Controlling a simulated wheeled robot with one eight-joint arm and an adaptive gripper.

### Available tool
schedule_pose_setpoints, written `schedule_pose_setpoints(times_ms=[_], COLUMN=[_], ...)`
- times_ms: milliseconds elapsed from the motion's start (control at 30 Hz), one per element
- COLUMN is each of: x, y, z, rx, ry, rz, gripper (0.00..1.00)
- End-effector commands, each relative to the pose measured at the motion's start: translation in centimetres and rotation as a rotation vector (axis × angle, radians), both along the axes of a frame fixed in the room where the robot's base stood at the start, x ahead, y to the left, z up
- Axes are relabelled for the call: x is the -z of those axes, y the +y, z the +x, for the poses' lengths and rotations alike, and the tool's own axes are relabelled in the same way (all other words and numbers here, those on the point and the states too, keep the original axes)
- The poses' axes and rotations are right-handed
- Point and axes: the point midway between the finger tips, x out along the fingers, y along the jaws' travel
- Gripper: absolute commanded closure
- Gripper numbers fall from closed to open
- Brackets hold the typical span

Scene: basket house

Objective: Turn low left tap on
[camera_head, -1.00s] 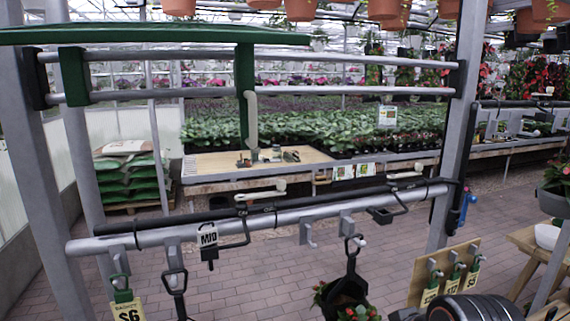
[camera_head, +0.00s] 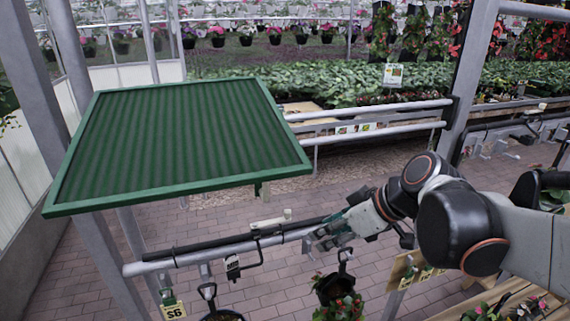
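The low left tap (camera_head: 271,220) has a pale lever handle and sits on the dark pipe along the low grey rail, near the middle of the head view. The handle points right. Its black spout bends down below the rail. My gripper (camera_head: 318,238) is to the right of this tap, by the right part of the rail, with a gap between them. Its fingers point left and are small and dark, so whether they are open or shut is unclear. My arm and gripper hide the right end of the rail; the right tap is not clearly visible.
A grey post (camera_head: 470,75) rises at the right. Brick floor is open behind.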

Motion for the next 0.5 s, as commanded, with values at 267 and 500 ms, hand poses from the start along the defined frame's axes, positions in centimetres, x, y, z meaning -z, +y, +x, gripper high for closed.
schedule_pose_setpoints(times_ms=[267,500], x=[-7.4,-8.0], y=[0.1,0.2], z=[3.4,4.2], rx=[-0.192,-0.247], ry=[-0.065,-0.087], rz=[0.033,0.043], gripper=[0.64,0.64])
